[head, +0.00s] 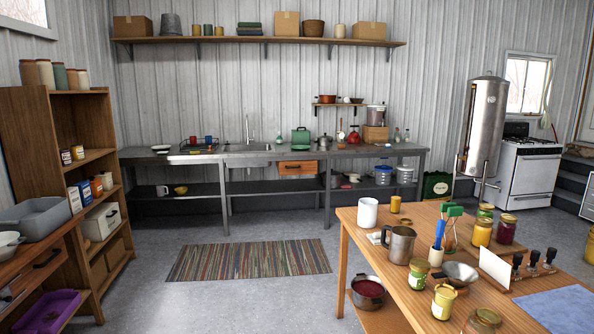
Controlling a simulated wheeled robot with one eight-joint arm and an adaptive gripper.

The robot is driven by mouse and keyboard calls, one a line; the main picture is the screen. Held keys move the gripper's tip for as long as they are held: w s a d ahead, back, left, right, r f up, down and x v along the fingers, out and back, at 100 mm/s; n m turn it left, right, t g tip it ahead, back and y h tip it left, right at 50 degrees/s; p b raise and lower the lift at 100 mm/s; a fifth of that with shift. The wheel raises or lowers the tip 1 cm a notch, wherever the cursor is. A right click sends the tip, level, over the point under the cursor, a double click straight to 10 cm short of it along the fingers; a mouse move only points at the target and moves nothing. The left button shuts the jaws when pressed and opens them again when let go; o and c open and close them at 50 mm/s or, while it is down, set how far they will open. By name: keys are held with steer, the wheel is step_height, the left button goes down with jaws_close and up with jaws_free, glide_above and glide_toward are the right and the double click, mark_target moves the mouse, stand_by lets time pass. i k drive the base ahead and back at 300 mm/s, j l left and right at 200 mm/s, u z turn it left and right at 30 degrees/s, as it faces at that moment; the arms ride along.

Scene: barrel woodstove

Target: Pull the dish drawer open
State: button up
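A wooden drawer (297,168) with an orange-brown front and a small dark handle hangs under the steel counter (385,152) on the far wall. It looks shut. A second wooden drawer front (40,268) with a dark bar handle shows at the left edge, under a wooden top that holds a grey basin (35,218). I cannot tell from labels which of the two is the dish drawer. My gripper is not in view.
A striped rug (248,260) lies on open grey floor before the counter. A wooden table (395,290) with jars, a steel pitcher (399,244) and a funnel fills the lower right. A tall wooden shelf (50,120) stands left. A white stove (528,170) stands at the back right.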

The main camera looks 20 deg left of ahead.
mark_target(310, 166)
steer(key=i+j+u, duration=0.45)
steer(key=i+u, duration=0.65)
steer(key=i, duration=1.5)
steer(key=i+j, duration=0.1)
steer(key=i, duration=1.95)
steer(key=i+j+z, duration=0.15)
steer(key=i+z, duration=0.25)
steer(key=i, duration=0.25)
steer(key=i+j+z, duration=0.4)
steer(key=i, duration=0.25)
steer(key=i+j+z, duration=0.4)
steer(key=i+j, duration=0.1)
steer(key=i, duration=0.05)
